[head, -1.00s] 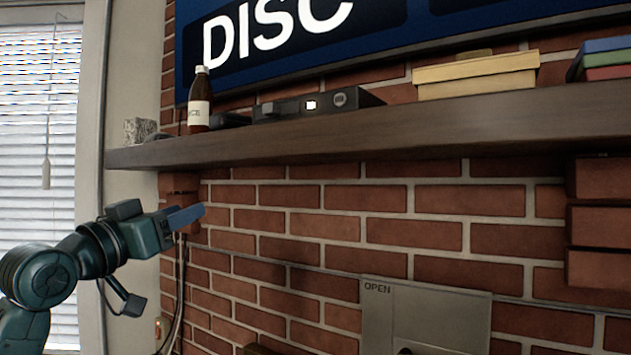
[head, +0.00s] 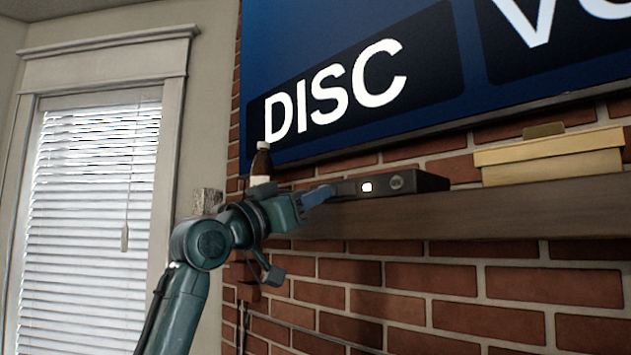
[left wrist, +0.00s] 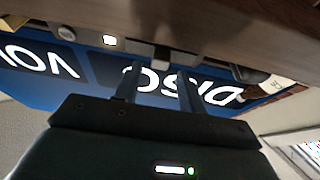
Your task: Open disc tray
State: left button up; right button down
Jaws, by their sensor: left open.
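The disc player (head: 425,181), a flat black box with a lit white square and a round button, sits on the wooden mantel shelf. In the left wrist view the player (left wrist: 85,38) shows upside down along the top. My left gripper (head: 322,195) is open at the player's left front part, which it partly hides in the head view. In the left wrist view a small grey protruding piece (left wrist: 162,59) of the player lies between the fingertips. I cannot tell if they touch it. My right gripper is in neither view.
A brown bottle (head: 262,168) stands left of the player, behind my left arm. A yellow box (head: 540,160) stands on the shelf (head: 520,212) to the right. A blue screen (head: 420,70) reading "DISC" hangs above. A window with blinds (head: 90,210) is at left.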

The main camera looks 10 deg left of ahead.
pick_arm(q)
jog(key=shift+p+x, duration=0.3)
jog(key=shift+x, duration=0.95)
jog(key=shift+c, duration=0.4)
grip_shut()
